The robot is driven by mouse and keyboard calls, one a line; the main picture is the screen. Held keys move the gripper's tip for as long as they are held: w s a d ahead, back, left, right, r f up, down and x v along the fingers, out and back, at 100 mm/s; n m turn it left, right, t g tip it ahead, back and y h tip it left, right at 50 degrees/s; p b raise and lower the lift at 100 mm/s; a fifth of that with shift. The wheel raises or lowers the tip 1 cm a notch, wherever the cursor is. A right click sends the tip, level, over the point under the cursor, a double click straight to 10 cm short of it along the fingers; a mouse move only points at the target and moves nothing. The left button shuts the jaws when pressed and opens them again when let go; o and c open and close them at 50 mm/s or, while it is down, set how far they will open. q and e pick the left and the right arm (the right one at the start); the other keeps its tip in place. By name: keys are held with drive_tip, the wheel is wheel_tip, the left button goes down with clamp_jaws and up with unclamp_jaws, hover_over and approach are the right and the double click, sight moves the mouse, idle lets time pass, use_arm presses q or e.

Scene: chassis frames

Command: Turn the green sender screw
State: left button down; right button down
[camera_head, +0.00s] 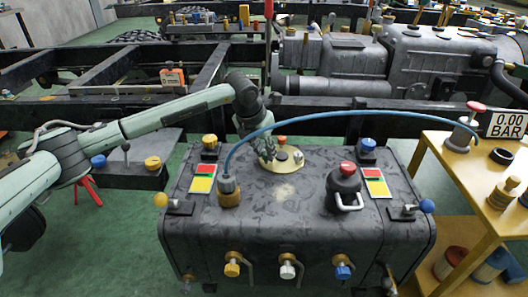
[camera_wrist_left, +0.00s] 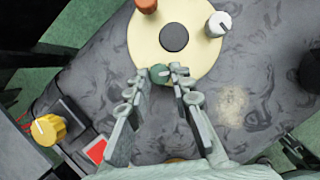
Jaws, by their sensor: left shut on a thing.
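The sender is a cream round plate (camera_head: 287,166) with a dark centre cap, on top of the dark grey tank (camera_head: 250,240). The plate (camera_wrist_left: 143,40) also shows in the left wrist view. The green screw (camera_wrist_left: 158,74) sits at the plate's near edge, between my left fingertips. An orange-brown screw (camera_wrist_left: 146,5) and a white screw (camera_wrist_left: 219,23) stand on the same plate. My left gripper (camera_head: 267,150) reaches down over the plate's left side, shut on the green screw. The gripper hides the green screw in the head view. My right gripper is not in view.
A blue hose (camera_head: 330,113) arches over the tank from a brass fitting (camera_head: 229,192) towards the yellow bench (camera_head: 465,165). A black valve with a red cap (camera_head: 345,182) stands right of the plate. Yellow and blue knobs line the tank's edges.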

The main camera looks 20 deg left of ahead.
use_arm(q)
drive_tip(key=n+y+b, duration=0.1)
drive_tip(key=n, duration=0.2)
drive_tip(key=shift+w+d, duration=0.1)
drive_tip(key=shift+d, duration=0.1)
drive_tip(key=shift+d+r+n+y+b, duration=0.1)
drive_tip(key=shift+n+y+b, duration=0.65)
drive_tip(key=shift+n, duration=1.05)
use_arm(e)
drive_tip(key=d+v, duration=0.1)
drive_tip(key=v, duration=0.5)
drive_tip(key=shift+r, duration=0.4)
use_arm(q)
drive_tip(key=c, duration=1.3)
unclamp_jaws()
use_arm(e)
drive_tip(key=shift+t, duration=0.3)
use_arm(q)
drive_tip(key=v, duration=1.2)
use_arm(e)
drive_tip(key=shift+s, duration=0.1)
